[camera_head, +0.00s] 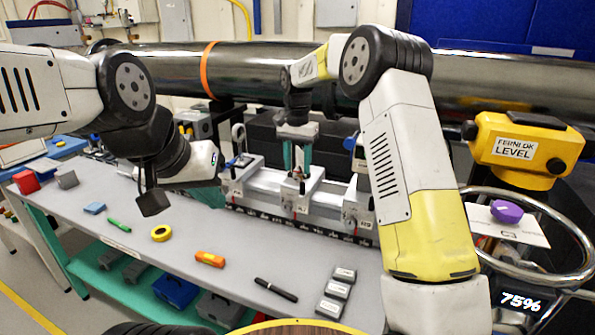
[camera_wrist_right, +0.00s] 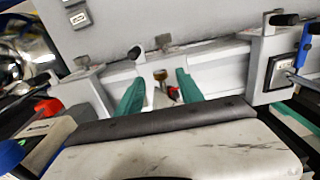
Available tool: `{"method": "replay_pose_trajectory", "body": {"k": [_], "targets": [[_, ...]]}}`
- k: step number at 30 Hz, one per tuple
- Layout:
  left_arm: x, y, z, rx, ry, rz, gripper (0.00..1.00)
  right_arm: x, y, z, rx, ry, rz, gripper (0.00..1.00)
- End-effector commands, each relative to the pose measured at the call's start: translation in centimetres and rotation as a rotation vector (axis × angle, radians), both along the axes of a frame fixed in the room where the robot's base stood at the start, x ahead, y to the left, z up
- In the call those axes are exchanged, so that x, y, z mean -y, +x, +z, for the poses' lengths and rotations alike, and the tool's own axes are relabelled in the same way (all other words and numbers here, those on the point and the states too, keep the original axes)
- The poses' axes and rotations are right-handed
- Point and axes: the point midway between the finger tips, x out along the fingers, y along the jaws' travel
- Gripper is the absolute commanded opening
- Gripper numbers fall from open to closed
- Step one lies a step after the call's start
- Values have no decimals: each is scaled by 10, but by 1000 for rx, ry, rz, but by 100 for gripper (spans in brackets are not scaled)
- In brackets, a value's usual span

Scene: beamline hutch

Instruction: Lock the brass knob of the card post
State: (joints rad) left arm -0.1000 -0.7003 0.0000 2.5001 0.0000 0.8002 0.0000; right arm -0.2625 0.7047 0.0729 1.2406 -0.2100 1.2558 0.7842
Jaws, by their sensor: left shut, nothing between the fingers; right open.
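The card post (camera_head: 302,196) is the middle carriage on the white rail along the bench, below my right gripper (camera_head: 296,160). In the right wrist view, a small brass knob (camera_wrist_right: 160,76) shows on the pale post between the two teal fingers of my right gripper (camera_wrist_right: 160,92). The fingers are open, one on each side, and I see no clear contact with the knob. My left gripper (camera_head: 212,197) is shut and empty, left of the rail above the bench.
The rail (camera_head: 262,182) carries other posts to the left (camera_head: 240,176) and right (camera_head: 358,206). A dark beam pipe (camera_head: 255,65) runs behind. The grey bench (camera_head: 190,262) holds a yellow tape roll (camera_head: 161,233), an orange tool (camera_head: 210,259), a black marker (camera_head: 276,290) and grey blocks (camera_head: 338,290).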

Motion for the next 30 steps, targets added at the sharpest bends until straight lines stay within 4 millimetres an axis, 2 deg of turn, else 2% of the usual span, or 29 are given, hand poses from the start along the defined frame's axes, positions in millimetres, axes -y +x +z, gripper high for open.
{"method": "replay_pose_trajectory", "body": {"k": [3, 6, 17, 20, 24, 30], "targets": [[0, 0, 0, 0, 0, 0, 0, 1, 0, -19, -1, -1, 0, 44], [0, 0, 0, 0, 0, 0, 0, 0, 0, -29, -1, -1, 0, 44], [0, 0, 0, 0, 0, 0, 0, 0, 0, -36, 0, 1, 1, 44], [0, 0, 0, 0, 0, 0, 0, 0, 0, -36, 1, 1, 1, 29], [0, 0, 0, 0, 0, 0, 0, 0, 0, -36, 1, 1, 1, 1], [0, 0, 0, 0, 0, 0, 0, 1, 0, -36, 6, 15, 0, 0]]}}
